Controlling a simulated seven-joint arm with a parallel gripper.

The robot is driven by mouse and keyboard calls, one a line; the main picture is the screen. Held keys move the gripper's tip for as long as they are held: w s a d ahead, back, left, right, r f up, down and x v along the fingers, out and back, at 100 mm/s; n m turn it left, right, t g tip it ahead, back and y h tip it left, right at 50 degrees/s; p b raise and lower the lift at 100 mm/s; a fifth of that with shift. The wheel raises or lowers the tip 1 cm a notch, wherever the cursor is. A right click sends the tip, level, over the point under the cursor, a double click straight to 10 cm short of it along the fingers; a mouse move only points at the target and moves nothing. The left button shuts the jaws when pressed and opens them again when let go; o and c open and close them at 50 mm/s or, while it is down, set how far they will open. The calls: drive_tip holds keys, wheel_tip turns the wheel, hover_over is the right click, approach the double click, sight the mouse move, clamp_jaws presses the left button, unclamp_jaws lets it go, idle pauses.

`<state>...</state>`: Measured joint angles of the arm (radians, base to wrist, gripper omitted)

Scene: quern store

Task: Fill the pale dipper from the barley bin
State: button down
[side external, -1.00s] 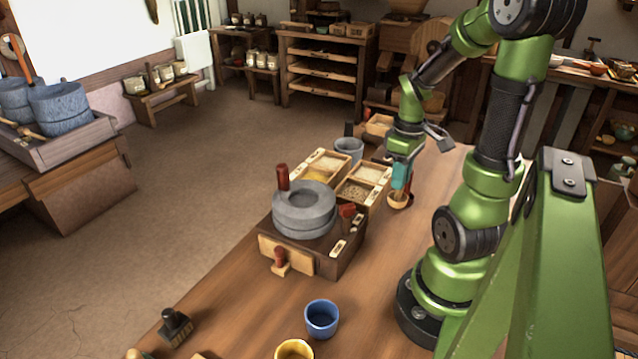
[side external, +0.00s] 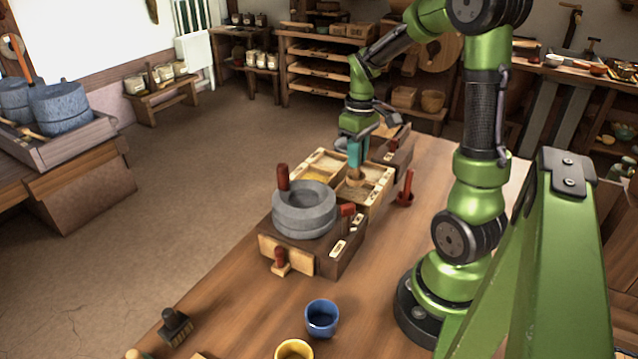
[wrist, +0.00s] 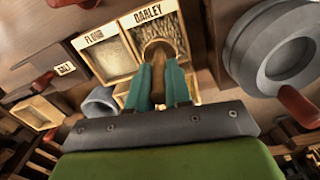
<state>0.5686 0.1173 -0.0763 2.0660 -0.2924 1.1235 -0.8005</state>
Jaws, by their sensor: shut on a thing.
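My gripper (side external: 356,158) is shut on the handle of the pale wooden dipper (side external: 356,179), above the divided grain box. In the wrist view the teal fingers of my gripper (wrist: 158,88) close on the dipper handle, and the dipper's round bowl (wrist: 158,47) is over or in the barley bin (wrist: 136,32), which is labelled BARLEY. The barley bin holds brownish grain and also shows in the side view (side external: 348,194). I cannot tell whether the bowl touches the grain or holds any.
A red-handled dipper (side external: 405,193) stands right of the box. The grey stone quern (side external: 304,212) with red handles is in front of it. A flour bin (wrist: 104,62) adjoins the barley. A blue cup (side external: 321,319) and a yellow cup (side external: 294,350) stand nearer; the table around them is mostly clear.

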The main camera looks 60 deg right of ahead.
sight(356, 177)
drive_tip(key=shift+f, duration=3.4)
drive_tip(key=shift+r, duration=0.15)
drive_tip(key=shift+r, duration=3.95)
